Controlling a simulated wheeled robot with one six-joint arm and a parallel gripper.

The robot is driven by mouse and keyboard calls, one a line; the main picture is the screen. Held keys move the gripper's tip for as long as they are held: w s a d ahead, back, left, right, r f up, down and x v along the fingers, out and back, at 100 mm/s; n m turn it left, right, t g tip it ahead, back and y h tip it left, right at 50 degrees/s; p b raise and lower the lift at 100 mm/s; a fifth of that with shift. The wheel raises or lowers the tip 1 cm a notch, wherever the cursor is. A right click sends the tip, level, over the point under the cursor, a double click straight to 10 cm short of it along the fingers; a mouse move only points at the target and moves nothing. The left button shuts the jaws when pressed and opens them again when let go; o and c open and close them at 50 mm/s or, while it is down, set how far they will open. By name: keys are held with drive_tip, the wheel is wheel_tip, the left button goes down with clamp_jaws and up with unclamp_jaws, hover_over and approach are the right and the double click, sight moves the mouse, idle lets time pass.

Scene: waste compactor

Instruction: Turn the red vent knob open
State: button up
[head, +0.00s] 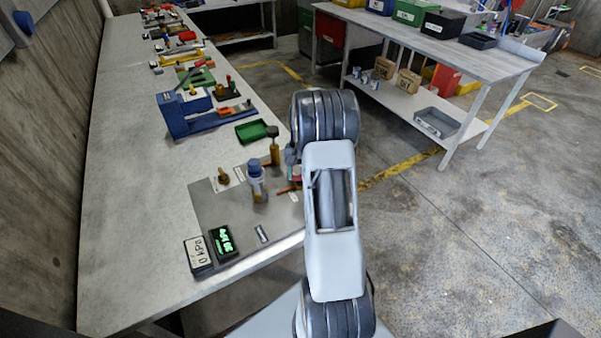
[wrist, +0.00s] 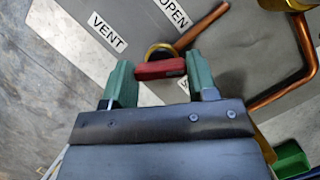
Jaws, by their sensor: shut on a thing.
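The red vent knob (wrist: 160,68) sits between the two green fingers of my gripper (wrist: 161,78) in the wrist view. The gripper is shut on it, with the fingers on either side. A brass fitting (wrist: 161,50) is just behind the knob, and a copper pipe (wrist: 203,24) runs from it to the upper right. In the head view my arm covers much of this spot; a small bit of red (head: 296,172) shows beside the arm.
A grey panel (head: 215,208) on the long bench holds a blue-capped cylinder (head: 256,183), brass fittings (head: 274,152) and a green-lit display (head: 222,242). A green tray (head: 251,131) and a blue vise-like device (head: 190,113) stand behind. A second table (head: 440,50) is at the right, with open floor between.

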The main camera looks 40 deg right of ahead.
drive_tip(key=n+h, duration=0.1)
drive_tip(key=n, duration=0.2)
drive_tip(key=n+g+h, duration=0.1)
drive_tip(key=n, duration=0.2)
drive_tip(key=shift+a, duration=0.1)
drive_tip(key=shift+n, duration=0.4)
idle(0.3)
drive_tip(key=o, duration=0.9)
drive_tip(key=shift+r, duration=0.1)
drive_tip(key=shift+a+v, duration=0.1)
drive_tip(key=shift+v, duration=3.3)
drive_tip(key=shift+a+v, duration=0.15)
drive_tip(key=shift+v, duration=3.3)
drive_tip(key=shift+w, duration=0.1)
